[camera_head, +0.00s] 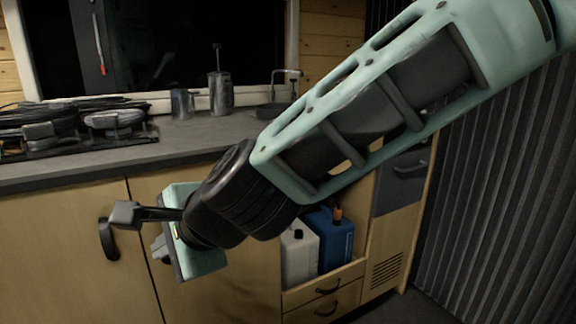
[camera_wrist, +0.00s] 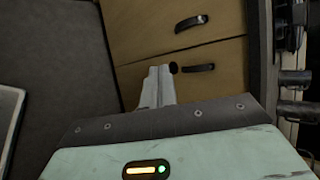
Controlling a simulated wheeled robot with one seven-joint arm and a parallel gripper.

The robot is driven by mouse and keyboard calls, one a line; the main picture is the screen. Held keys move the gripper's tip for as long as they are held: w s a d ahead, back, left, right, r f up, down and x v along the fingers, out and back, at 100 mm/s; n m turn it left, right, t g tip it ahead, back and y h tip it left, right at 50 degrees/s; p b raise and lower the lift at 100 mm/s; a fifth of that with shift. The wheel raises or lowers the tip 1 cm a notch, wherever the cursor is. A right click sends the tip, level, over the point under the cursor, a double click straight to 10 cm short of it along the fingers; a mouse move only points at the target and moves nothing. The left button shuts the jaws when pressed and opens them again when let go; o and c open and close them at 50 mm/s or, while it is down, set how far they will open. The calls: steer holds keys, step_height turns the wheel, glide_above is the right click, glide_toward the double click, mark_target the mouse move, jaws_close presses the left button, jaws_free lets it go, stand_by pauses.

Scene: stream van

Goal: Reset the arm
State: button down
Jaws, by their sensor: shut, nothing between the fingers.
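My arm reaches in from the upper right of the head view and slopes down to the left, in front of the wooden cabinets. My gripper (camera_head: 122,217) is at its end, in front of the cabinet doors and below the counter edge. It holds nothing. In the wrist view the fingers of my gripper (camera_wrist: 157,85) are together, with wooden drawer fronts (camera_wrist: 150,32) behind them. The gripper appears apart from the cabinet, though the exact gap is hard to judge.
A grey counter (camera_head: 190,140) carries a stove (camera_head: 75,130), a metal mug (camera_head: 182,103) and a metal press pot (camera_head: 221,92). A white canister (camera_head: 299,254) and a blue canister (camera_head: 334,240) stand in an open niche behind my arm. A corrugated wall (camera_head: 510,190) is at right.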

steer(key=s+d+f+n+g+h, duration=0.25)
steer(key=s+d+n, duration=0.3)
steer(key=d, duration=0.55)
steer(key=s+d+f+n+g+h+p, duration=0.15)
steer(key=s+d+n+h, duration=0.35)
steer(key=d, duration=0.6)
steer(key=s+d+f+n+g+h, duration=0.1)
steer(key=s+d+f+n, duration=0.25)
steer(key=d+n, duration=0.55)
step_height(320, 180, up, 24)
steer(key=d+m+p, duration=0.1)
steer(key=m+p, duration=0.1)
steer(key=p, duration=2.1)
steer(key=shift+m, duration=0.25)
